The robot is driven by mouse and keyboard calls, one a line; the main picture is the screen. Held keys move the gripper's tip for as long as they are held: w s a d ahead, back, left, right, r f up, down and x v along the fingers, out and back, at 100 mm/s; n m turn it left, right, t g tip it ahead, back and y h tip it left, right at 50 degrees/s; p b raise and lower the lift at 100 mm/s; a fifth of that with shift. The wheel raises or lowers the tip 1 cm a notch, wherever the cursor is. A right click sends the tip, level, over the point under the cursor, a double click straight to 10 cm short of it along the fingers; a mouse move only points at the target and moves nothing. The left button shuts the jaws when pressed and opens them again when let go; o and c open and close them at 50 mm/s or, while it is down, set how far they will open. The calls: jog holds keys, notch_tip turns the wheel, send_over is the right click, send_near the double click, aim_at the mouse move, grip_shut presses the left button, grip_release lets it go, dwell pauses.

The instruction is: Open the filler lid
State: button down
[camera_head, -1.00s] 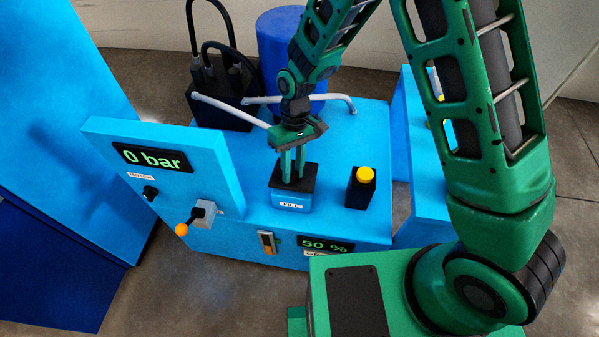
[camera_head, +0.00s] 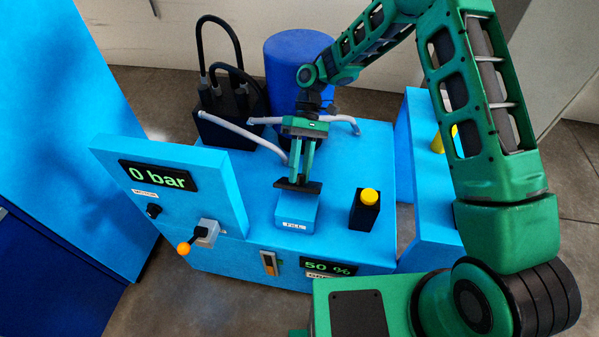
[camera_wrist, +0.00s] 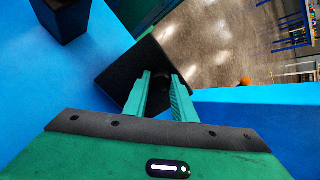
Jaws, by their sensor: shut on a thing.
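The filler lid (camera_head: 312,189) is a black plate, tilted up at the rear of the blue filler box (camera_head: 297,212) with the label on its front. The box's blue top shows in front of the plate. I cannot tell whether the plate is hinged there or loose. My gripper (camera_head: 299,178) points down from above and is shut on the lid's knob, which its fingers mostly hide. In the wrist view, my gripper (camera_wrist: 160,82) reaches the black lid (camera_wrist: 122,75), which hides the box beneath it.
A black block with a yellow cap (camera_head: 370,196) stands right of the filler box. At left are a panel reading 0 bar (camera_head: 156,175) and an orange-knobbed lever (camera_head: 184,248). Grey pipes (camera_head: 344,120), a black hosed unit (camera_head: 228,128) and a blue drum (camera_head: 299,55) stand behind.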

jog(key=shift+w+d, duration=0.15)
jog(key=c, duration=1.5)
grip_release()
jog(key=shift+o, duration=0.2)
jog(key=r, duration=0.4)
jog(key=shift+s+a+r, duration=0.3)
jog(key=shift+s+a, duration=0.05)
jog(key=shift+a, duration=0.05)
jog(key=s+a+r, duration=0.6)
jog(key=s+a, duration=0.1)
jog(key=s, duration=0.1)
jog(key=shift+r, duration=0.1)
